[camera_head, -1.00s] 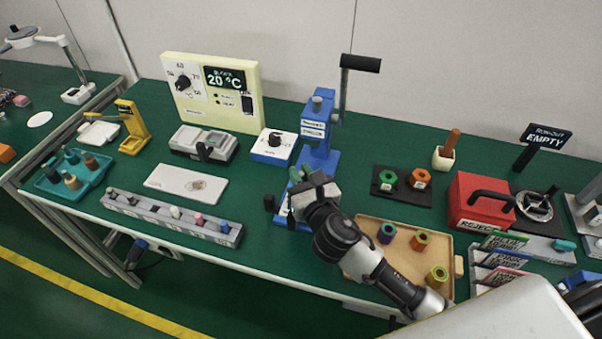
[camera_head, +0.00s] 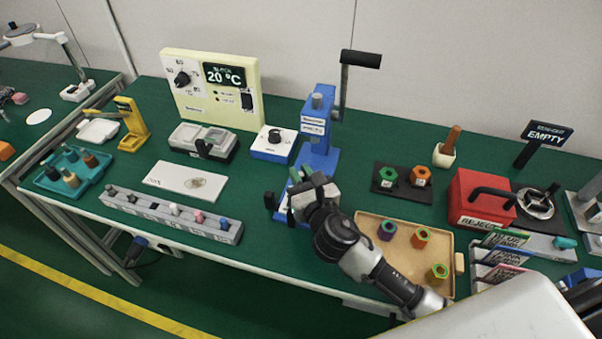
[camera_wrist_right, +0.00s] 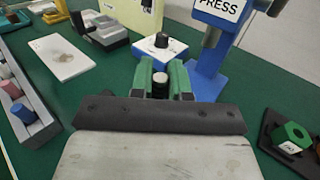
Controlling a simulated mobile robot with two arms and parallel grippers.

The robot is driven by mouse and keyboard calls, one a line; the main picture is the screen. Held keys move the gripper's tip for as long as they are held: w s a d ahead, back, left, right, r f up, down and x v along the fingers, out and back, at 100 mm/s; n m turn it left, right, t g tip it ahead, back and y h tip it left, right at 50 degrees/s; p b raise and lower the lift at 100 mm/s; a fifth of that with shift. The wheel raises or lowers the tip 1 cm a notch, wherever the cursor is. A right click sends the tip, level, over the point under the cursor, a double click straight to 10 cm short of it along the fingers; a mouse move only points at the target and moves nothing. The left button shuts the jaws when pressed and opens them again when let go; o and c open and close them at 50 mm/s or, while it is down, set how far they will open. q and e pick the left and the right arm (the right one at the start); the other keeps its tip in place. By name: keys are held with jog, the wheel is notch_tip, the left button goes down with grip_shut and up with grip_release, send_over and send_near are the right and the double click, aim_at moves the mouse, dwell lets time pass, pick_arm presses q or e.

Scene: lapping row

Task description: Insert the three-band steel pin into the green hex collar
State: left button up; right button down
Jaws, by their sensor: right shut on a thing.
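My right gripper (camera_head: 297,178) is in front of the blue press. In the right wrist view its green fingertips (camera_wrist_right: 161,78) are shut on an upright steel pin (camera_wrist_right: 160,85). Only the pin's dark-and-silver upper part shows, so its bands cannot be counted. The green hex collar (camera_head: 388,176) stands on a black plate right of the press, apart from the gripper. It also shows at the right edge of the right wrist view (camera_wrist_right: 291,137), with a white label. My left gripper is not in view.
The blue press (camera_head: 319,150) stands just behind the gripper. An orange collar (camera_head: 420,176) is beside the green one. A tan tray (camera_head: 405,262) with several collars lies nearer, under my right arm. A grey pin rack (camera_head: 170,215) is at left; a red reject box (camera_head: 478,196) is at right.

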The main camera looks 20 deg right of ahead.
jog(key=shift+f+b, duration=0.55)
jog(key=shift+f, duration=0.35)
jog(key=c, duration=1)
grip_release()
jog(key=shift+s+d+b, duration=0.15)
jog(key=shift+s, duration=1.65)
jog(key=shift+s+d+b, duration=0.15)
jog(key=shift+s+b, duration=0.05)
jog(key=shift+s, duration=1.65)
jog(key=shift+s+d+b, duration=0.15)
jog(key=shift+s, duration=1.65)
